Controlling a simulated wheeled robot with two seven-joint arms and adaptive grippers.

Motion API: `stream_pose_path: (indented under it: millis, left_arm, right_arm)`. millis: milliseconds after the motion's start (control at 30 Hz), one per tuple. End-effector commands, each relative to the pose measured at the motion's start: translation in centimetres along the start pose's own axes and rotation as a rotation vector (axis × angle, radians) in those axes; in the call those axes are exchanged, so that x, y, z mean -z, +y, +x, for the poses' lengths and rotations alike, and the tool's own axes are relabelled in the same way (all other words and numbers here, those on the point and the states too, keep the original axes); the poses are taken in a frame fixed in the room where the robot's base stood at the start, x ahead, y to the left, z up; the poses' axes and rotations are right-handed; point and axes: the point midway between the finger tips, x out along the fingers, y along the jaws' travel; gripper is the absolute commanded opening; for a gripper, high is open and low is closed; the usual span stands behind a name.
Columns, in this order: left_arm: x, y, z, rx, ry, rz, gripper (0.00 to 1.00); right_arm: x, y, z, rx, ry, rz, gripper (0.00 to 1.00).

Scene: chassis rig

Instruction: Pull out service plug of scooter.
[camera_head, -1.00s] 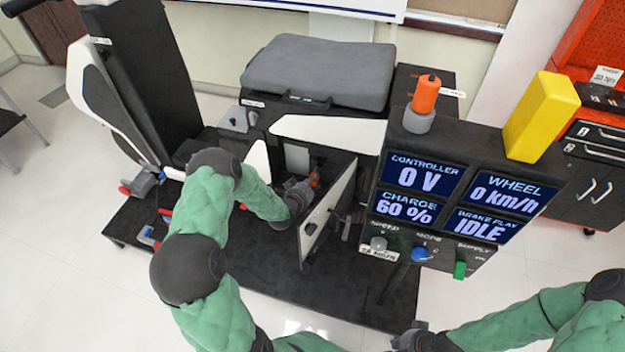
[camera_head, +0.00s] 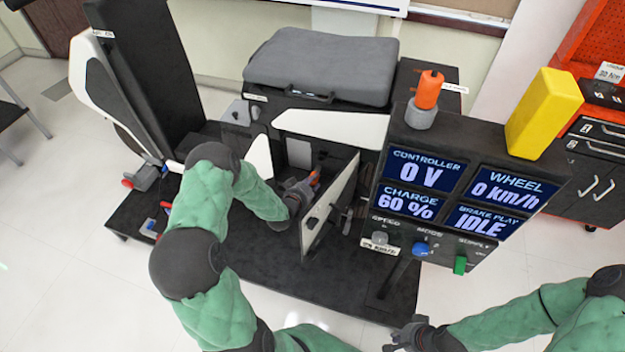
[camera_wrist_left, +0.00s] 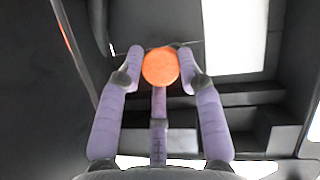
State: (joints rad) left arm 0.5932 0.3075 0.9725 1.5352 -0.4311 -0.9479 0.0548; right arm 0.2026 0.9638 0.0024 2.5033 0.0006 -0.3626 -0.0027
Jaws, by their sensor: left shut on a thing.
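The orange service plug (camera_head: 314,178) shows as a small orange piece at the scooter's open bay, behind the opened white panel (camera_head: 336,205). My left gripper (camera_head: 306,188) reaches into this bay and is shut on the plug. The socket is hidden, so I cannot tell how far the plug is seated. My right gripper (camera_head: 398,343) is at the bottom edge, away from the scooter; its jaws are too unclear to judge.
A display console (camera_head: 440,190) stands right of the bay, reading controller 0 V, charge 60 % and wheel 0 km/h. An orange-topped grey piece (camera_head: 426,100) and a yellow block (camera_head: 543,113) stand on it. The grey seat (camera_head: 322,65) is behind. The dark platform (camera_head: 270,270) is bare in front.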

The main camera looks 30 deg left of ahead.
Motion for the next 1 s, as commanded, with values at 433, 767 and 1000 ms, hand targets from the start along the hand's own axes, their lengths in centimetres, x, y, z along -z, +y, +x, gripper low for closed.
stream_pose_path:
  millis: [433,767,1000]
  left_arm:
    - [-1.4,-0.1,-2.7,0.002,0.001,-0.001,0.04]
    - [-1.8,0.0,-3.5,0.001,0.002,0.000,0.04]
    - [-1.8,0.0,-3.5,0.001,0.001,0.000,0.04]
  right_arm:
    - [0.0,-0.1,-0.4,0.000,0.000,0.000,0.00]
    - [0.0,-0.2,-0.5,0.000,0.000,0.000,0.00]
    - [0.0,-0.2,-0.5,0.000,0.000,0.000,0.00]
